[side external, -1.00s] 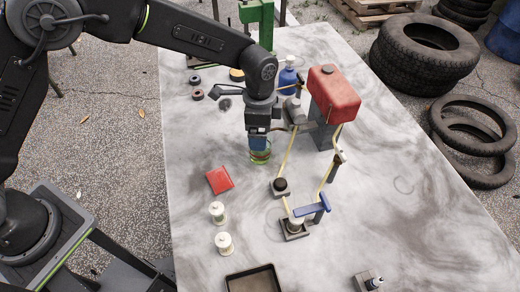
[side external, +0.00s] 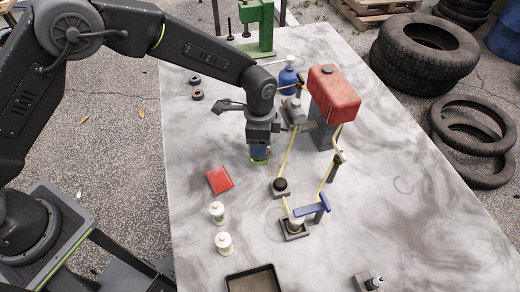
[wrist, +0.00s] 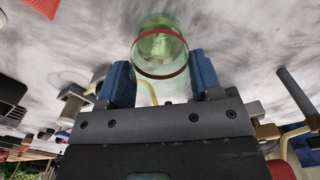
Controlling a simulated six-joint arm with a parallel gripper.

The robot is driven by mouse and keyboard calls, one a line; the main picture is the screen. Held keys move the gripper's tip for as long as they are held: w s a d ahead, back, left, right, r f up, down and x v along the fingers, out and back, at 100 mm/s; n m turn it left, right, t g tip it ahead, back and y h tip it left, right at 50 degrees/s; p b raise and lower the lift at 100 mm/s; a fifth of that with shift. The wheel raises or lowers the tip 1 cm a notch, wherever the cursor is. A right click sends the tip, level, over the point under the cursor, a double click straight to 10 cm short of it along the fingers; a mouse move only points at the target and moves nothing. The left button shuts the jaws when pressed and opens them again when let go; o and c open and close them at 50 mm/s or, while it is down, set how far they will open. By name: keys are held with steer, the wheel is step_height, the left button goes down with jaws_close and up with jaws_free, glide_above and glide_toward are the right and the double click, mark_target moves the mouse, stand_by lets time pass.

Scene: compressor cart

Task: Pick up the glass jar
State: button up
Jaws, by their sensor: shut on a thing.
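The glass jar (wrist: 160,48) is clear and greenish with a red band around it. In the wrist view it sits between the two blue fingers of my gripper (wrist: 163,80), which is shut on it. In the side view only a small part of the jar (side external: 261,158) shows below my gripper (side external: 259,148), low over the table. Most of the jar is hidden there by the gripper. I cannot tell whether its base touches the table.
A red tank (side external: 335,95) on a stand and yellow tubing (side external: 286,155) stand close on the right. A red packet (side external: 220,180) and two white spools (side external: 217,210) lie nearer the front. A dark tray (side external: 253,282) is at the front edge.

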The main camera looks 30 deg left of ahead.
steer(key=c, duration=0.3)
steer(key=shift+c, duration=0.2)
